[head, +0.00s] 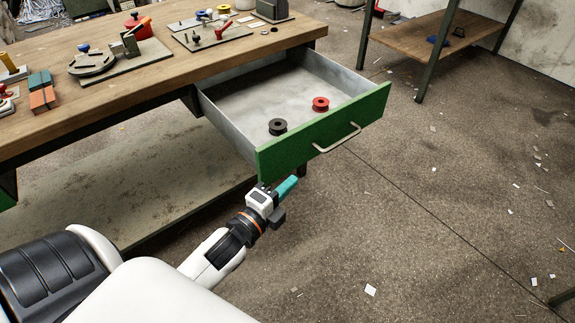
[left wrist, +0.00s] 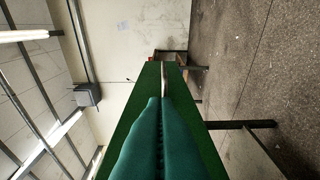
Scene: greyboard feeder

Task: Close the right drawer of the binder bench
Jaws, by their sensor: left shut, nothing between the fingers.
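The right drawer (head: 322,132) of the binder bench is pulled out, with a green front and a pale metal handle (head: 338,138). A black spool (head: 278,127) and a red spool (head: 321,104) lie inside it. My left gripper (head: 287,187) is shut and empty, just in front of the lower left part of the drawer front in the head view. In the left wrist view its teal fingers (left wrist: 161,140) are together, with the green front (left wrist: 140,100) behind them. I cannot tell whether they touch it. My right gripper is not in view.
The wooden bench top (head: 160,75) carries clamps, tools, a red pot (head: 138,25) and small blocks (head: 42,90). A shelf unit (head: 425,40) stands at the back right. The floor right of the drawer is open, with paper scraps.

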